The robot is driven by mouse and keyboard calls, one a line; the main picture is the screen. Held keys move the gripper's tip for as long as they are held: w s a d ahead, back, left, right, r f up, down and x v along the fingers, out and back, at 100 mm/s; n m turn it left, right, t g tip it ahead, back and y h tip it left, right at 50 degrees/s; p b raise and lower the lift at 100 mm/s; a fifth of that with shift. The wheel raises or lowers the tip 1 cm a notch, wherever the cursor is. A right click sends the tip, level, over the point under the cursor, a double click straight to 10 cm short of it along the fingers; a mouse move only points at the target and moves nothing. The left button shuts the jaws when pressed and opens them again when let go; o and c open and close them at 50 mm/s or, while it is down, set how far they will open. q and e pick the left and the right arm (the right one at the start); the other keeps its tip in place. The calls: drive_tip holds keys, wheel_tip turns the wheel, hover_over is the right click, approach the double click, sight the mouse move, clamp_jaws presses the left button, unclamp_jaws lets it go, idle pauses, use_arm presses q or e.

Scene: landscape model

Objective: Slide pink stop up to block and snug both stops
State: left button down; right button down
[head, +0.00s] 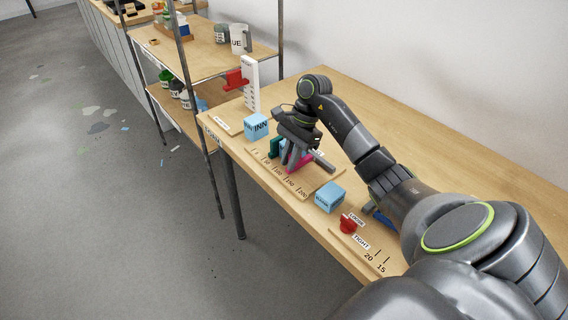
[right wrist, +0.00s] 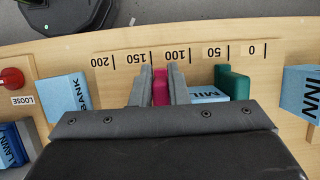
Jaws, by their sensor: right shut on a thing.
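The pink stop (right wrist: 160,88) stands on the wooden scale board (right wrist: 120,68) between the 100 and 150 marks; it also shows in the head view (head: 304,161). My right gripper (right wrist: 162,72) is shut on the pink stop, one finger on each side. A light blue block (right wrist: 207,96) lettered "MIL", partly hidden by my gripper, lies to the right of the pink stop. One finger is between the stop and the block. The green stop (right wrist: 234,82) stands at the block's other side, near the 50 mark; whether they touch is unclear. My left gripper is out of view.
Light blue blocks stand at both sides, one lettered "INN" (head: 255,127) and one "BANK" (right wrist: 64,97). A red knob (head: 348,224) sits by LOOSE and TIGHT labels. A white post with a red slider (head: 236,80) stands at the back left. The bench's front edge is close.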

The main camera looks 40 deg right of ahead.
sight(307, 156)
drive_tip(key=c, duration=1.4)
unclamp_jaws()
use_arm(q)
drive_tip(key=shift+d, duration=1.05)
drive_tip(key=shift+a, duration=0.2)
use_arm(e)
drive_tip(key=shift+r, duration=0.1)
